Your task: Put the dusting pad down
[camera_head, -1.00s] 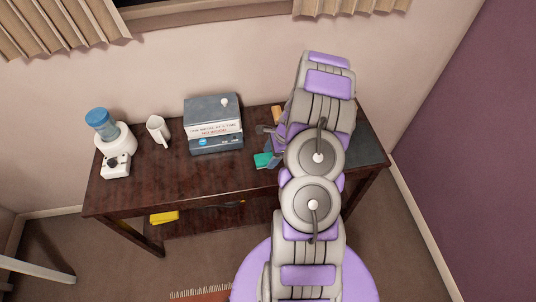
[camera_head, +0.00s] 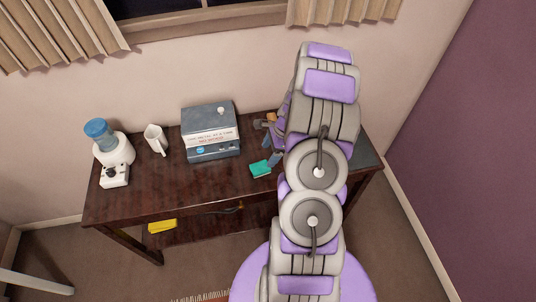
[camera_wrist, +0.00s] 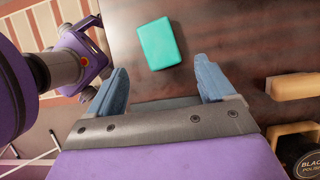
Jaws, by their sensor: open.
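The dusting pad, which I take to be the teal block (camera_head: 260,168), lies flat on the dark wooden table near its front edge. It also shows in the wrist view (camera_wrist: 159,43), just beyond my fingertips and roughly centred between them. My gripper (camera_wrist: 161,72) is open, with its two blue fingers spread and nothing between them. The pad is apart from both fingers. In the head view my arm hides most of the gripper; blue finger parts show just right of the pad.
A wooden-handled item (camera_wrist: 292,86) and a black polish tin (camera_wrist: 305,158) are close to my gripper's right in the wrist view. Bare tabletop (camera_head: 165,190) lies left of the pad.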

